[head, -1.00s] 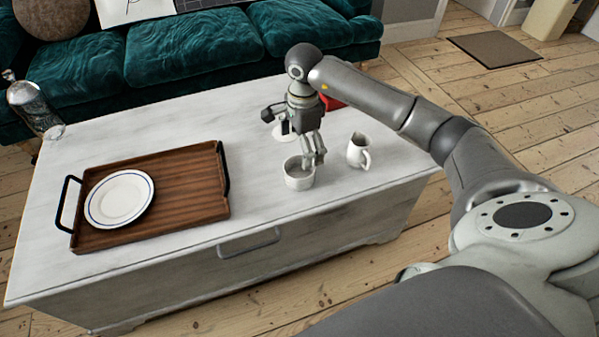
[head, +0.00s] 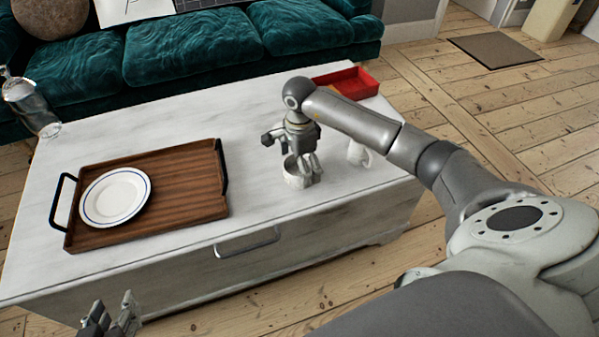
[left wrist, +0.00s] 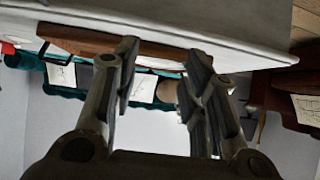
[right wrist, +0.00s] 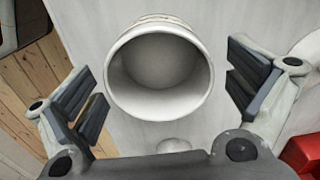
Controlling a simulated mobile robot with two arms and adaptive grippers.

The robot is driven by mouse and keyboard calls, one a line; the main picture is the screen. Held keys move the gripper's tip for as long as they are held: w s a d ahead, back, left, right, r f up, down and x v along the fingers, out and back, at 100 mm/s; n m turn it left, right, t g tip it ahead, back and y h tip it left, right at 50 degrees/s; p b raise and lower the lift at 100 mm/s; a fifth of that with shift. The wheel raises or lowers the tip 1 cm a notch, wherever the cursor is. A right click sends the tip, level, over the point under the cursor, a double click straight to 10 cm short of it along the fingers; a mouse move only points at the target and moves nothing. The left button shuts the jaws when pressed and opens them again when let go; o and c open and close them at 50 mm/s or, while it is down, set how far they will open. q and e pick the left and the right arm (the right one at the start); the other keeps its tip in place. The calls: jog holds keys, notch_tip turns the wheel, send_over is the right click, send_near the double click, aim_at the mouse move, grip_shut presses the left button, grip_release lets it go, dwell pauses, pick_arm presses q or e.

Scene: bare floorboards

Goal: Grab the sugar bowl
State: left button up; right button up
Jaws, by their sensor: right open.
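The white sugar bowl (head: 296,183) stands upright on the white-topped chest, near its front edge and right of the tray. My right gripper (head: 306,164) is low over it, partly hiding it in the head view. In the right wrist view the round mouth of the bowl (right wrist: 158,70) faces the camera, between the spread fingers of the right gripper (right wrist: 165,88). I see no clear contact. My left gripper (head: 112,314) is at the bottom left of the head view, in front of the chest. In the left wrist view its fingers are apart and empty.
A wooden tray (head: 190,188) with a white plate (head: 115,196) lies on the left of the chest top (head: 250,117). A white pitcher (head: 357,154) stands right of the bowl, partly behind my arm. A red tray (head: 358,84) is at the back right; a glass bottle (head: 32,107) is at far left.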

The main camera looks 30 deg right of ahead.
jog(key=shift+f, duration=0.9)
pick_arm(q)
jog(key=shift+w+d+r+t, duration=0.35)
jog(key=shift+w+r+t, duration=0.4)
jog(key=shift+r, duration=0.15)
pick_arm(e)
jog(key=shift+c, duration=0.3)
jog(key=c, duration=1.1)
pick_arm(q)
jog(key=shift+s+f, duration=0.1)
pick_arm(e)
jog(key=shift+r, duration=0.2)
